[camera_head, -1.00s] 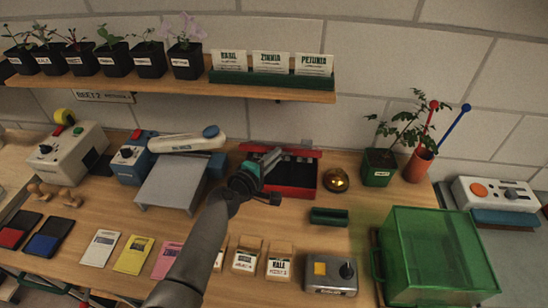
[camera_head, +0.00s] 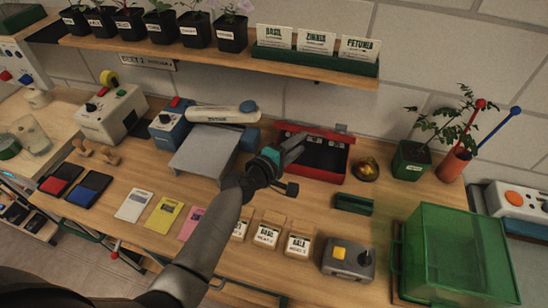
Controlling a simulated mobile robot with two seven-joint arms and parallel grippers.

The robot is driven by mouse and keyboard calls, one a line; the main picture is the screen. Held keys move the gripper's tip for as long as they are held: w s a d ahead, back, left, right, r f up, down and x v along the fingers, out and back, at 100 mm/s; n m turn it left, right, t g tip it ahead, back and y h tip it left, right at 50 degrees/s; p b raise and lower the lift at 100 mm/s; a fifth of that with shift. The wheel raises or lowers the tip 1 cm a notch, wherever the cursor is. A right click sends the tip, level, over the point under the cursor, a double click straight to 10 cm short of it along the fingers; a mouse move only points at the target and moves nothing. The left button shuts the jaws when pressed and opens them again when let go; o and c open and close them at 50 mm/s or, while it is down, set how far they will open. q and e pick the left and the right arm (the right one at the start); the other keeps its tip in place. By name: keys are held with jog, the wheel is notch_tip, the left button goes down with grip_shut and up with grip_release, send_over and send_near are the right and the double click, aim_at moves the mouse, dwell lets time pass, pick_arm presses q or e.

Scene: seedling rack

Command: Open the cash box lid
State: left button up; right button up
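The red cash box (camera_head: 331,173) stands at the back of the bench, below the shelf. Its dark inside with several compartments shows, and a red panel, seemingly the lid, stands up along its back edge. My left gripper (camera_head: 295,168) is at the front left of the box, with its fingers spread and nothing seen between them. One finger overlaps the box's left part in the picture; I cannot tell whether it touches. The gripper hides the box's front left corner. My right gripper is not in view.
A gold round object (camera_head: 366,169) sits right of the box, and a grey-topped stand (camera_head: 205,150) is to its left. Seed packets (camera_head: 298,243) and a grey control box (camera_head: 347,259) lie in front. A shelf (camera_head: 220,55) with pots overhangs behind. A green crate (camera_head: 455,255) stands at right.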

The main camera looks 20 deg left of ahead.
pick_arm(q)
jog(key=v, duration=1)
jog(key=shift+s+a, duration=0.15)
jog(key=shift+s, duration=0.1)
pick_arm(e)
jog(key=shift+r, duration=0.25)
pick_arm(q)
jog(key=shift+r, duration=0.1)
jog(key=shift+c, duration=0.2)
